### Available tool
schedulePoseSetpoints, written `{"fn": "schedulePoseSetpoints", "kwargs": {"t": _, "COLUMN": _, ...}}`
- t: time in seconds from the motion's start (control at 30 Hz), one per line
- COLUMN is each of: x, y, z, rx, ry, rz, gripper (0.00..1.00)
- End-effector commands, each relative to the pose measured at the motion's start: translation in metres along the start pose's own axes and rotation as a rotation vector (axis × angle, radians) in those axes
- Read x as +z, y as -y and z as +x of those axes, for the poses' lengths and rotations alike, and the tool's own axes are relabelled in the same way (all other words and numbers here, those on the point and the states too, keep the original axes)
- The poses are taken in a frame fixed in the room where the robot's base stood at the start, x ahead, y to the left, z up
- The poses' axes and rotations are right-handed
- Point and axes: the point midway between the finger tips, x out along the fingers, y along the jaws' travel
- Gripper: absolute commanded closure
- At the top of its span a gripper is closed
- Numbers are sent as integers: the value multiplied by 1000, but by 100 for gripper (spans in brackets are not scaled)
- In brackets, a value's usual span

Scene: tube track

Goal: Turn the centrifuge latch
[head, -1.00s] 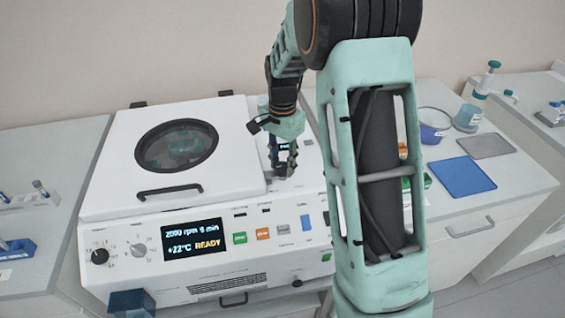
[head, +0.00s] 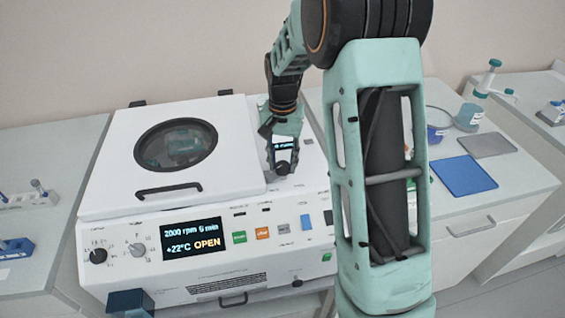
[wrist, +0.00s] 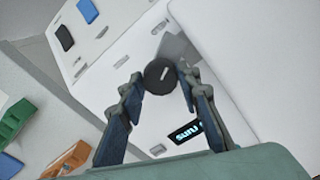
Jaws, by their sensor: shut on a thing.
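The centrifuge (head: 120,235) is a white box with its lid (head: 110,165) lying down and a round dark window in it. Its display (head: 193,237) reads "2000 rpm", "+22°C" and "OPEN". The latch is a round black knob (wrist: 158,76) with a white mark, right of the lid in the head view. My gripper (head: 281,163) points down over it. In the wrist view, my gripper's fingers (wrist: 160,74) are shut on the knob from both sides. In the head view the fingers partly hide the latch.
A black lid handle (head: 169,190) is at the lid's front. Right of the centrifuge lie a blue tray (head: 463,176) and a grey tray (head: 487,145), with a bottle (head: 470,116) behind. Tube racks (head: 18,248) stand on the left bench. Green and orange items show in the wrist view (wrist: 15,118).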

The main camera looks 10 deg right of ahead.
Motion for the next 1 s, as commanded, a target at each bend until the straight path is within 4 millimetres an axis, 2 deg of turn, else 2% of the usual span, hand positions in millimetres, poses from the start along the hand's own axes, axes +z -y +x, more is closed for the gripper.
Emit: {"fn": "schedulePoseSetpoints", "kwargs": {"t": 1.0, "x": -1, "y": -1, "z": -1, "rx": 0, "ry": -1, "rz": -923, "gripper": 93}}
